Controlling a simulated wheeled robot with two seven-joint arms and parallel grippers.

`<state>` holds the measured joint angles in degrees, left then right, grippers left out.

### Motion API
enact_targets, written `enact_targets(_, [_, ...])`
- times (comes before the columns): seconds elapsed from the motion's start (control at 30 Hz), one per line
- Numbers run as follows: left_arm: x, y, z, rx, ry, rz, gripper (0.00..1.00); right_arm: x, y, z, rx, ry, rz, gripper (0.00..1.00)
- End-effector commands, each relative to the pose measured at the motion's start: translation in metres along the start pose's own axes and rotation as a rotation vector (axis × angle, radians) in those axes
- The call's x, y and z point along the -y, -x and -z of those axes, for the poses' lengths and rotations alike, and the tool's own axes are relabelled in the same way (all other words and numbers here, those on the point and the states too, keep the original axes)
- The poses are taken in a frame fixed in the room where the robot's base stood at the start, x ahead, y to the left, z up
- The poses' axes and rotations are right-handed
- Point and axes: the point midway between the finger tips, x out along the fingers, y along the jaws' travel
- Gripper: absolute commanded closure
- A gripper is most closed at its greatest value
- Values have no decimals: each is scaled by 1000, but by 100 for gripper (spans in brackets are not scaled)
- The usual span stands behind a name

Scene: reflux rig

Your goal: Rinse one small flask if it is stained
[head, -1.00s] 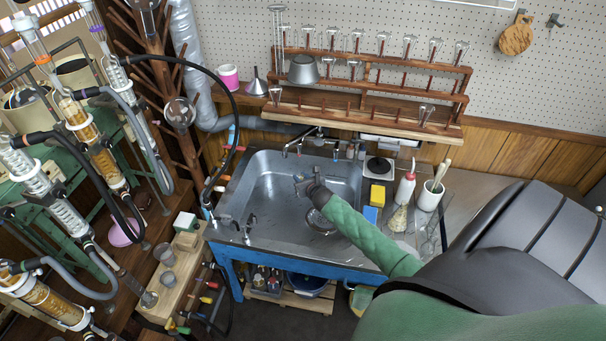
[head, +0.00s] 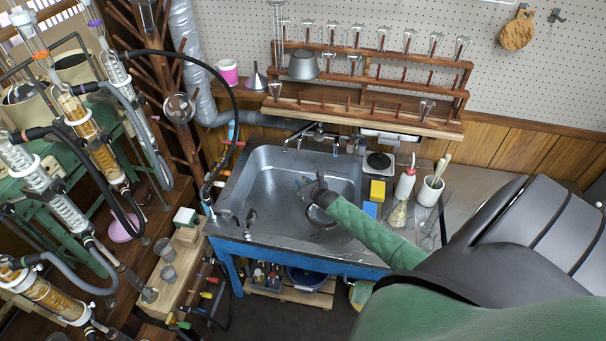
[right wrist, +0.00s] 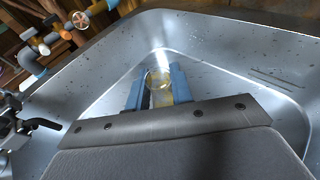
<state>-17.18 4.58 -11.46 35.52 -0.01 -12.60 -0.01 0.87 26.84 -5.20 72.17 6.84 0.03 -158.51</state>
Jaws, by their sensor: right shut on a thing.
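My right gripper (head: 308,185) is over the steel sink basin (head: 262,190), reached in from the right. In the right wrist view its two blue fingers (right wrist: 158,90) are shut on a small glass flask (right wrist: 157,79). The glass looks yellowish between the fingers; I cannot tell stain from reflection. In the head view the flask is too small and hidden to make out. Other small flasks (head: 409,44) hang upside down on the pegs of the wooden rack (head: 390,95) behind the sink. My left gripper is not in view.
Taps (head: 318,135) stand at the sink's back edge and more (head: 249,217) at its front left corner. Glass columns and hoses crowd the left.

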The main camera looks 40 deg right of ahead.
Motion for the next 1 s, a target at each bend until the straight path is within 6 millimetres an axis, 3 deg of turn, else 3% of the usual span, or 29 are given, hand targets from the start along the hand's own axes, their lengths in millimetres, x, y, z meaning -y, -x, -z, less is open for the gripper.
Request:
enact_targets(0.9, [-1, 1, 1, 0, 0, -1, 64, 0, -36, 112, -1, 0, 0, 99])
enact_targets(1.0, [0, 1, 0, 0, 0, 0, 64, -4, -48, 107, 2, 0, -1, 99])
